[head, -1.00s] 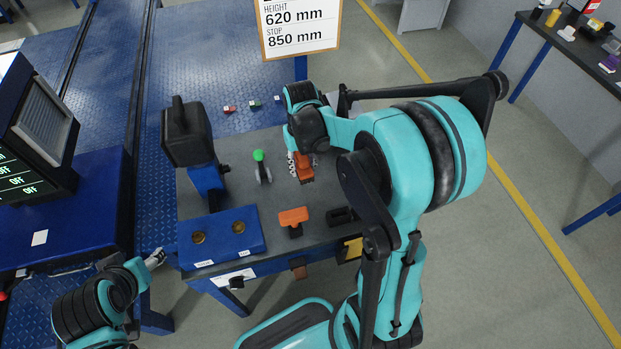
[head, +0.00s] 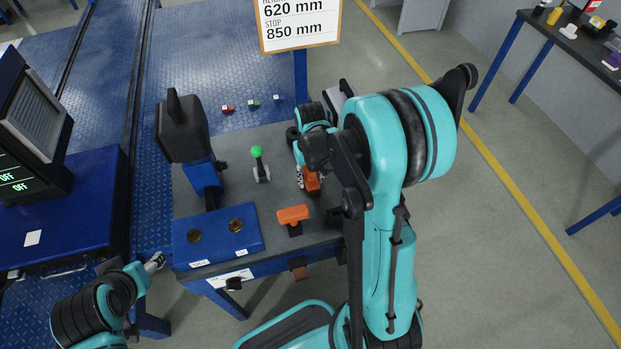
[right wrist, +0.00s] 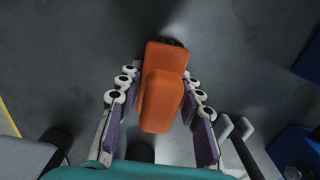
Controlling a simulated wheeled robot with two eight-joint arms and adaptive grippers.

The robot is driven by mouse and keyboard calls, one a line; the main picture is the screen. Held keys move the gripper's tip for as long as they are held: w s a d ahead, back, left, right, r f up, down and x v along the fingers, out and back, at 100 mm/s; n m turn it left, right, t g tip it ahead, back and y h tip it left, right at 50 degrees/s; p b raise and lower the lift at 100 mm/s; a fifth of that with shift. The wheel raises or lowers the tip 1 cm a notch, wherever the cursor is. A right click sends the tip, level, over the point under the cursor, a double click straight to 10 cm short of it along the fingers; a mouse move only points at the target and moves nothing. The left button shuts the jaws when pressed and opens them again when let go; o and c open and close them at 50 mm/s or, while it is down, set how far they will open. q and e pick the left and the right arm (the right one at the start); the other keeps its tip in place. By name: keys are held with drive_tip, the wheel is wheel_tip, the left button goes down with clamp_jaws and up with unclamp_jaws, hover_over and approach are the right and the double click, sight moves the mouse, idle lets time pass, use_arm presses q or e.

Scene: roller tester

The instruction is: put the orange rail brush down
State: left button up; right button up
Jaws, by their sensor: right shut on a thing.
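The orange rail brush (head: 312,182) is between the fingers of my right gripper (head: 311,178), over the right part of the grey tabletop (head: 250,150). In the right wrist view the brush (right wrist: 162,88) shows as an orange block with a dark edge at its far end. Purple-padded fingers of the right gripper (right wrist: 163,125) flank it, shut on it. I cannot tell whether the brush touches the tabletop. My left gripper (head: 155,262) is at the lower left, away from the brush, too small to read.
A second orange-topped object (head: 293,215) stands nearer the front edge. A green-knobbed lever (head: 257,160), a blue box with two round recesses (head: 218,236) and a black-headed blue stand (head: 184,130) are to the left. My right arm hides the table's right side.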

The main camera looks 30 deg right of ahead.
drive_tip(key=shift+f, duration=0.1)
drive_tip(key=o, duration=1)
